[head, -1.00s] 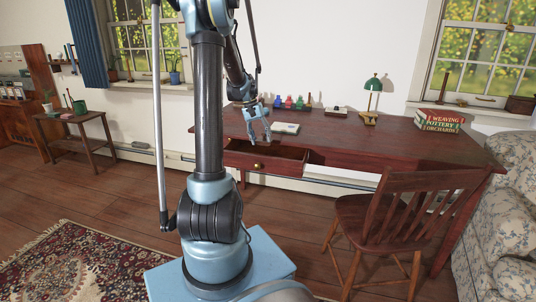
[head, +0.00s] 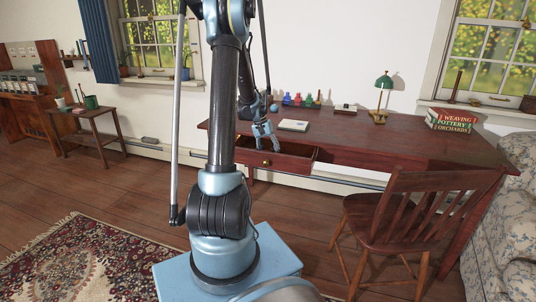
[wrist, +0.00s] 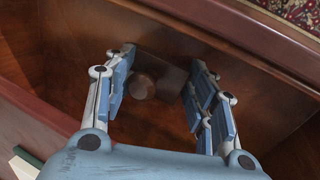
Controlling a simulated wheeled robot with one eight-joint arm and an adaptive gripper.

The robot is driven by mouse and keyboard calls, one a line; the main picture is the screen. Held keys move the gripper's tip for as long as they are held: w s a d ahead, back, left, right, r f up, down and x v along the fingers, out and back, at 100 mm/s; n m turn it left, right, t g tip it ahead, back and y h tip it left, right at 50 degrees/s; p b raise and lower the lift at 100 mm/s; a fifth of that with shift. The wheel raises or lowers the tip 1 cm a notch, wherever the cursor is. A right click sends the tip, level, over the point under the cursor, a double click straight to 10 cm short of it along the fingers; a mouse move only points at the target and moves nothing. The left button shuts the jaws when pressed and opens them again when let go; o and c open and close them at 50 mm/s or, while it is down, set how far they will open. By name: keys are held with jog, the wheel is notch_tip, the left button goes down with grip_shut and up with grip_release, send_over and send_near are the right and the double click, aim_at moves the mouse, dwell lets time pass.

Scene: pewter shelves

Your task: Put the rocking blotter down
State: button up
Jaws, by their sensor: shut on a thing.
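My gripper (wrist: 162,72) is shut on the rocking blotter, a dark brown wooden piece with a round knob (wrist: 142,86). In the wrist view the blotter sits between the two blue fingers, with the open drawer's brown inside around it. I cannot tell whether its underside touches the drawer floor. In the head view my gripper (head: 265,138) is low over the open desk drawer (head: 298,165); the blotter is too small and hidden to make out there. The drawer floor (wrist: 75,50) shows bare beside the fingers.
The desk top (head: 370,145) holds a pale book or pad (head: 293,125), small coloured bottles (head: 298,100), a green lamp (head: 383,84) and stacked books (head: 451,120). A wooden chair (head: 410,205) stands in front at the right. The drawer walls are close around the gripper.

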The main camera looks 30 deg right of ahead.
jog(key=shift+f, duration=0.1)
jog(key=o, duration=1)
jog(key=shift+c, duration=0.2)
jog(key=v, duration=1.1)
jog(key=s+a+r+n+t, duration=0.1)
jog(key=s+a+r, duration=0.15)
jog(key=a, duration=0.25)
jog(key=s+a+r+n, duration=0.1)
jog(key=a+r, duration=0.2)
jog(key=a, duration=0.3)
jog(key=s+a+f+n+t+y, duration=0.1)
jog(key=s+a+n, duration=0.1)
jog(key=s+a, duration=0.65)
jog(key=s+a+f+n+t, duration=0.1)
jog(key=s+a+n+t, duration=0.1)
jog(key=s+a, duration=0.65)
jog(key=s+a+f+n, duration=0.1)
jog(key=s+a+f, duration=0.2)
jog(key=a, duration=0.2)
jog(key=s+a+f+n+y, duration=0.1)
jog(key=s+a+f, duration=0.2)
jog(key=a, duration=0.1)
jog(key=shift+a+f+n+t, duration=0.3)
jog(key=shift+a+n, duration=0.1)
